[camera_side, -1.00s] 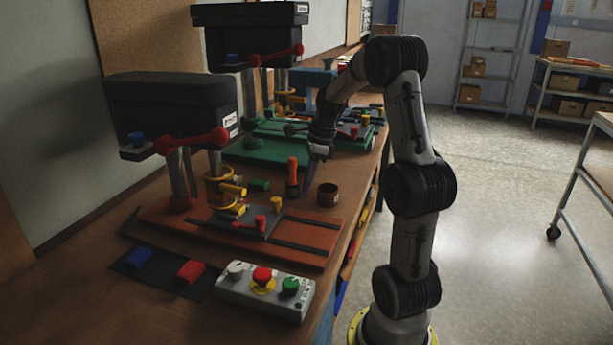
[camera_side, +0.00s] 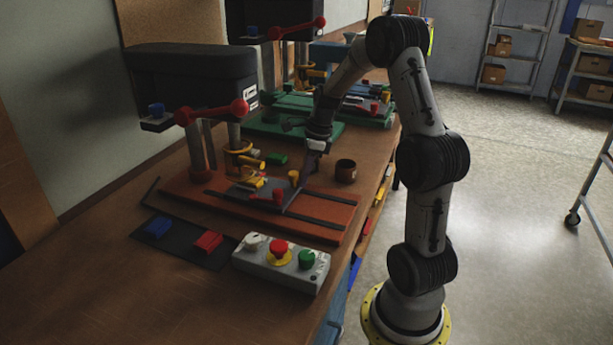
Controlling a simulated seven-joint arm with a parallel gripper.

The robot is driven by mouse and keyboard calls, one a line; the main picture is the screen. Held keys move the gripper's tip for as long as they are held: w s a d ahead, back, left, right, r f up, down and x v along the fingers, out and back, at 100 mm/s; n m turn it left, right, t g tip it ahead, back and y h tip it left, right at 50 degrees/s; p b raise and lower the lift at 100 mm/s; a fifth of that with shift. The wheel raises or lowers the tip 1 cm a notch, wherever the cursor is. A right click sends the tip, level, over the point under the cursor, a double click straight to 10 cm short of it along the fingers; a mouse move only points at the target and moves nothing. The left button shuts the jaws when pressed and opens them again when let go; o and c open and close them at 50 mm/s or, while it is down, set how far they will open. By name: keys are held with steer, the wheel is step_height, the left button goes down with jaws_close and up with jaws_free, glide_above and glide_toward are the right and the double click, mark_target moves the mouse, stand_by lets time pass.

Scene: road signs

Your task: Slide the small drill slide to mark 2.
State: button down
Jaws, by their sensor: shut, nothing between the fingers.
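The nearer drill press (camera_side: 190,75) has a black head and a red lever, and stands on an orange-red base (camera_side: 330,213). I cannot tell from size alone that it is the small drill. Its slide is a dark grey plate (camera_side: 245,196) on dark rails, with a red knob (camera_side: 278,196) and a yellow knob (camera_side: 294,177) at its right part. My gripper (camera_side: 308,171) is shut and empty, pointing down just right of and behind the yellow knob. I cannot tell whether it touches the knob or plate. No mark numbers are legible.
A control box (camera_side: 281,262) with buttons and a dark mat (camera_side: 185,243) with blue and red blocks lie in front. A second drill press on a green base (camera_side: 265,127) stands behind.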

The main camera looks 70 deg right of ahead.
mark_target(284, 182)
steer(key=shift+w, duration=2.7)
